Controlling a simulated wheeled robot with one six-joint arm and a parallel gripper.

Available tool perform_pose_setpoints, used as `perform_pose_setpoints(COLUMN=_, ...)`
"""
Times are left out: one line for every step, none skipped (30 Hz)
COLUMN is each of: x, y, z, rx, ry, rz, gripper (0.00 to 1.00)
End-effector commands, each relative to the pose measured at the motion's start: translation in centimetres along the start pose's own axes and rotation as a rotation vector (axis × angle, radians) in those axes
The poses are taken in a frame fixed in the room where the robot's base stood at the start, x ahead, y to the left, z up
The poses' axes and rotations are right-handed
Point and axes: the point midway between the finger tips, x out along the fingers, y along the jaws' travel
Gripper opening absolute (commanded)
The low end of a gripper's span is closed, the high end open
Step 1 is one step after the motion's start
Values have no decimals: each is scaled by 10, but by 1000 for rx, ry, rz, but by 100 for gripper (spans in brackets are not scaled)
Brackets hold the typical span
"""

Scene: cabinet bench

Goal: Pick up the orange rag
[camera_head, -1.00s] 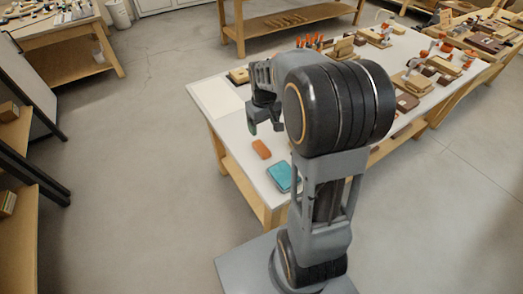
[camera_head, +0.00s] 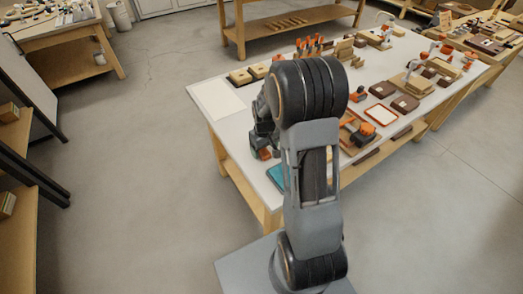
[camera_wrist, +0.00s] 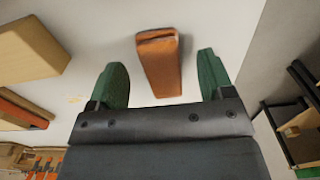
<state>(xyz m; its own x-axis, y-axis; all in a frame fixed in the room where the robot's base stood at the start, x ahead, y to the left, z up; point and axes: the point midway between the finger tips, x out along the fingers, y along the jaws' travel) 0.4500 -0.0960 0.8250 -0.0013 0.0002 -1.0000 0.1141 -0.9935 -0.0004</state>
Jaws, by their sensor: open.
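The orange rag (camera_wrist: 160,68) is a small folded orange-brown cloth lying on the white bench top (camera_head: 232,125). In the wrist view it lies between and just beyond the two green fingertips of my gripper (camera_wrist: 162,80), with a gap on each side. My gripper is open and empty. In the head view only part of the rag (camera_head: 264,154) shows, just below my gripper (camera_head: 262,143), and my arm hides much of that area.
A teal folded cloth (camera_head: 276,176) lies near the bench's front edge, partly behind my arm. A white sheet (camera_head: 216,100) lies at the bench's left corner. Wooden blocks, an orange-rimmed tray (camera_head: 381,115) and tools crowd the right and back.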

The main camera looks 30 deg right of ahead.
Motion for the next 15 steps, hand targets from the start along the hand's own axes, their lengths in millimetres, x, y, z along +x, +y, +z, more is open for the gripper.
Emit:
perform_pose_setpoints(x=7, y=0, z=0, rx=0, ry=-2, rz=-1, gripper=74)
perform_pose_setpoints(x=9, y=0, z=0, rx=0, ry=-1, rz=-1, gripper=74)
perform_pose_setpoints(x=13, y=0, z=0, rx=0, ry=-2, rz=-1, gripper=74)
perform_pose_setpoints(x=15, y=0, z=0, rx=0, ry=-2, rz=-1, gripper=74)
perform_pose_setpoints(x=16, y=0, z=0, rx=0, ry=-1, rz=0, gripper=74)
perform_pose_setpoints(x=18, y=0, z=0, rx=0, ry=0, rz=0, gripper=74)
perform_pose_setpoints(x=18, y=0, z=0, rx=0, ry=1, rz=0, gripper=74)
perform_pose_setpoints(x=19, y=0, z=0, rx=0, ry=1, rz=0, gripper=74)
perform_pose_setpoints(x=19, y=0, z=0, rx=0, ry=1, rz=0, gripper=74)
perform_pose_setpoints(x=19, y=0, z=0, rx=0, ry=1, rz=0, gripper=74)
perform_pose_setpoints(x=19, y=0, z=0, rx=0, ry=1, rz=0, gripper=74)
perform_pose_setpoints(x=19, y=0, z=0, rx=0, ry=1, rz=0, gripper=74)
perform_pose_setpoints(x=19, y=0, z=0, rx=0, ry=1, rz=0, gripper=74)
perform_pose_setpoints(x=19, y=0, z=0, rx=0, ry=1, rz=0, gripper=74)
perform_pose_setpoints(x=19, y=0, z=0, rx=0, ry=1, rz=0, gripper=71)
